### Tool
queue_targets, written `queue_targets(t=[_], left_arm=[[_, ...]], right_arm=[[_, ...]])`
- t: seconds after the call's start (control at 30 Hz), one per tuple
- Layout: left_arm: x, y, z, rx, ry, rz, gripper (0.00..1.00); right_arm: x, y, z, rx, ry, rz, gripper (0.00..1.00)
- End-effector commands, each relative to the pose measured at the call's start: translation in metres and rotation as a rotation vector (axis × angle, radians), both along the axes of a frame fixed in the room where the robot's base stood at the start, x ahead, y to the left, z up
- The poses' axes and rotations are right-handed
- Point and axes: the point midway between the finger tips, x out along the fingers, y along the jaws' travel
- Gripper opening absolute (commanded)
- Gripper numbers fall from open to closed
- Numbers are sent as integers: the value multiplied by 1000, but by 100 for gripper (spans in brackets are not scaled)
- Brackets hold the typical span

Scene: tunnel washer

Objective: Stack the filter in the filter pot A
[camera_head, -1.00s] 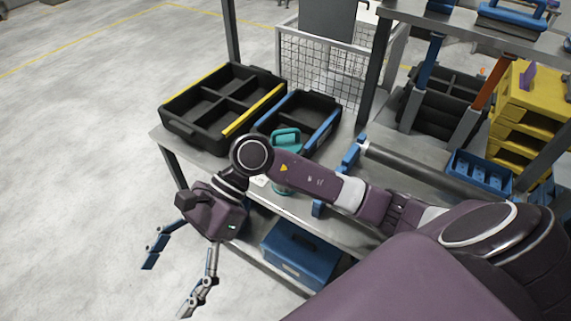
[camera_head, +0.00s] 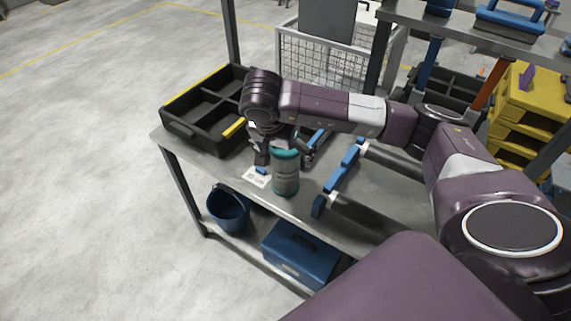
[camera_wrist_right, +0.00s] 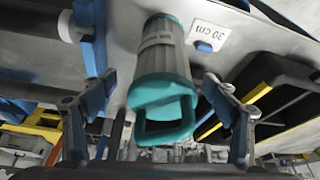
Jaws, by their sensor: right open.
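The filter is a grey cylinder with a teal cap and teal loop handle (camera_head: 286,180), upright on the metal table near its front edge. My right gripper (camera_head: 286,154) is above it, fingers open and pointing down on either side of the cap. In the right wrist view, the filter (camera_wrist_right: 165,62) and its handle lie between the two open fingers (camera_wrist_right: 150,78), with gaps on both sides; I see no grip. I cannot identify filter pot A for sure in these views. My left gripper is not in view.
A black divided tray (camera_head: 196,128) stands at the table's back left. A white label (camera_head: 256,178) with a blue piece lies left of the filter. Blue brackets (camera_head: 333,190) with rollers stand to the right. A blue bucket (camera_head: 228,210) and blue box (camera_head: 298,262) are below.

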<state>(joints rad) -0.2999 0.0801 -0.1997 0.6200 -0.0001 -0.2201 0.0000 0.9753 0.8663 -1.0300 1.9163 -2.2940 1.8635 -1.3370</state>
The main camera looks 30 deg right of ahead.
Motion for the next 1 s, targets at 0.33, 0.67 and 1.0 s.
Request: queue_targets(t=[0.33, 0.67, 1.0], left_arm=[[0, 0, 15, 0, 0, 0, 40], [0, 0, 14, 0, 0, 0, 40], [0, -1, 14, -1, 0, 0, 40]], right_arm=[[12, -12, -36, 2, 1, -1, 80], [12, -12, -37, 3, -1, 0, 67], [12, -12, -37, 3, -1, 0, 29]])
